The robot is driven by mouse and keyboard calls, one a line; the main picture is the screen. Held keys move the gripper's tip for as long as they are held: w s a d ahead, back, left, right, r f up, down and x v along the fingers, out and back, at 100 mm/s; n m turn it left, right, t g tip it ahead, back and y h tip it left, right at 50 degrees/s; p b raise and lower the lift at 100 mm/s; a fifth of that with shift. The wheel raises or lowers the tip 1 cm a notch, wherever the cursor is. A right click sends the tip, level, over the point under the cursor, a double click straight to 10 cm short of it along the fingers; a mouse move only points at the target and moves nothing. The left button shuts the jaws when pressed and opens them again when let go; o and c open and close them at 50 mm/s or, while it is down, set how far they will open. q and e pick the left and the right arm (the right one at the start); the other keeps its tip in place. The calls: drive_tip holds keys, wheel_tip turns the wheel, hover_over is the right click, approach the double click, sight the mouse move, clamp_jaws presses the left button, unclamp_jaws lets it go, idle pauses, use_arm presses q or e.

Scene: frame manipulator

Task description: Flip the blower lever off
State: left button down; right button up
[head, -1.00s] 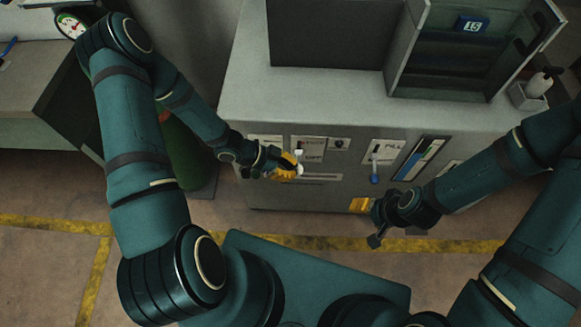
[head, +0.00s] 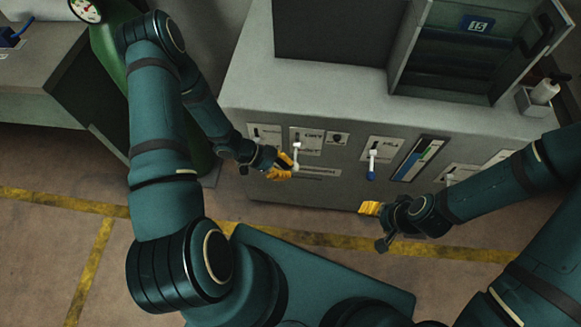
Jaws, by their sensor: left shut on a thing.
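The grey cabinet front (head: 330,182) carries several white-plated levers, and I cannot read which label says blower. My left gripper (head: 284,168) has yellow fingertips and is shut at the lower end of a white-tipped lever (head: 297,146) on the left part of the panel. The fingers hide part of what they hold. My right gripper (head: 371,208) is low in front of the cabinet, apart from the levers. Its finger opening is not clear.
A green cylinder (head: 118,62) with a gauge stands left of the cabinet. A blue-and-white strip (head: 419,158) is on the panel to the right. The floor has yellow lines (head: 60,203).

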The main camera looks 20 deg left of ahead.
use_arm(q)
drive_tip(key=shift+r, duration=0.2)
use_arm(e)
drive_tip(key=shift+r, duration=0.1)
use_arm(q)
drive_tip(key=shift+r+p, duration=0.7)
use_arm(e)
drive_tip(key=shift+r, duration=0.6)
drive_tip(key=shift+s, duration=0.1)
drive_tip(key=shift+a, duration=0.1)
